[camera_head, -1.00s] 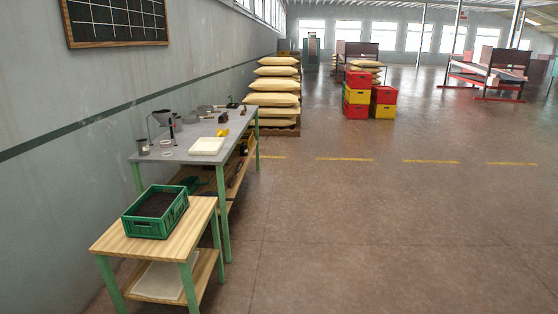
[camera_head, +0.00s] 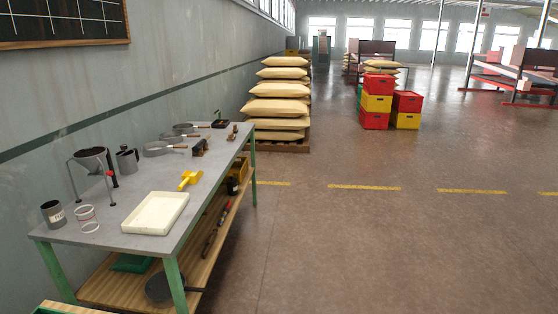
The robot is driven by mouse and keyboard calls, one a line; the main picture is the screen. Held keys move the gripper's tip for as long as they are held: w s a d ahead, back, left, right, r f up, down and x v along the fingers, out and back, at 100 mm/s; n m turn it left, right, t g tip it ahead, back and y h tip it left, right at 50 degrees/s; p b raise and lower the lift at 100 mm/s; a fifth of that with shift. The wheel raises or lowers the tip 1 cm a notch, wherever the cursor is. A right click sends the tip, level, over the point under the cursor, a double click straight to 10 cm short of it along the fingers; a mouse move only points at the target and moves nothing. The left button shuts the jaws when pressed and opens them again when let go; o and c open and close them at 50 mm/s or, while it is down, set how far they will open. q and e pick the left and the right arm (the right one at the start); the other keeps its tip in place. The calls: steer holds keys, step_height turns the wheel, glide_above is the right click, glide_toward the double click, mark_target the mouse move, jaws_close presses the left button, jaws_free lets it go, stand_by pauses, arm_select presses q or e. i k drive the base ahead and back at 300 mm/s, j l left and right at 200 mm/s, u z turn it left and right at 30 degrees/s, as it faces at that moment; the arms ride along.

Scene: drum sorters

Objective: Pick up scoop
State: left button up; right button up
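A yellow scoop (camera_head: 190,180) lies on the grey tabletop of the workbench (camera_head: 200,213), just behind a white tray. It is near the bench's right edge. Neither of my grippers shows in the head view, and nothing is seen touching the scoop.
The white tray (camera_head: 156,213), a funnel on a stand (camera_head: 92,160), a dark cup (camera_head: 53,214) and several sieves and tools share the bench top. Stacked sacks (camera_head: 277,105) stand beyond it. Red and yellow crates (camera_head: 377,103) stand farther right. The floor (camera_head: 370,240) right of the bench is clear.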

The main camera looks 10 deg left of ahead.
mark_target(187, 177)
steer(key=i+u, duration=0.15)
steer(key=i, duration=0.35)
steer(key=i+l+u, duration=0.1)
steer(key=i, duration=0.4)
steer(key=i+l+u, duration=0.15)
steer(key=i, duration=0.35)
steer(key=i+l+u, duration=0.1)
steer(key=i+l, duration=0.15)
steer(key=i, duration=0.25)
